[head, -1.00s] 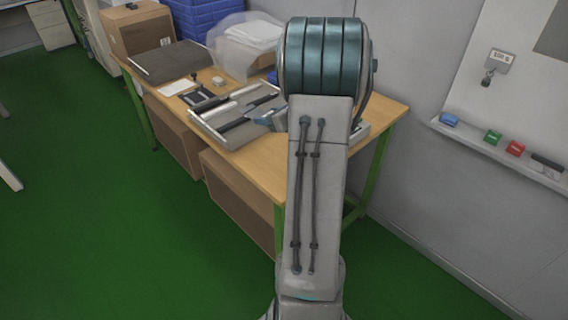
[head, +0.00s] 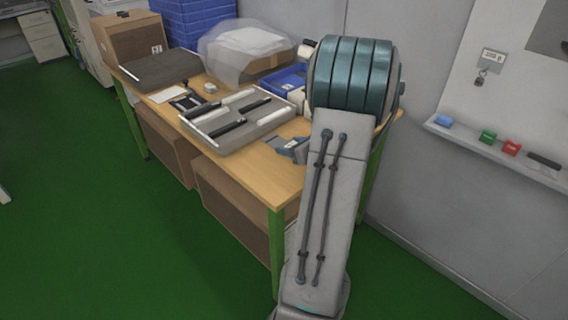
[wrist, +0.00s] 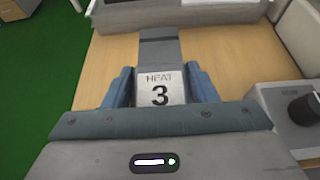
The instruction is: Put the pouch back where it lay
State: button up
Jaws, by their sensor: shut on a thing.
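The pouch (wrist: 160,48) is a flat grey piece with a white label reading "HEAT 3", seen in the wrist view. My gripper (wrist: 160,88) is shut on it, with a blue finger on each side of the label. In the head view my gripper (head: 293,148) shows partly, left of my arm, over bare wood of the table (head: 240,168) near its front edge. The pouch is hard to make out there, and my arm hides part of that area. I cannot tell whether the pouch touches the table top.
A grey tray (head: 205,140) with black and white rod-like items lies just beyond the gripper. In the wrist view, a grey block with a dark knob (wrist: 288,122) stands close on the right. A blue bin (head: 290,78) and a plastic-covered box (head: 240,65) stand farther back.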

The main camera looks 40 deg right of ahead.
aim_at(285, 167)
jog(key=shift+w+a+f, duration=0.3)
jog(key=shift+a+f, duration=0.3)
jog(key=shift+a, duration=0.3)
jog(key=shift+a+f+b, duration=0.1)
jog(key=shift+f+b, duration=0.25)
jog(key=shift+f, duration=1.65)
jog(key=shift+f, duration=0.1)
jog(key=shift+f, duration=0.15)
jog(key=o, duration=1)
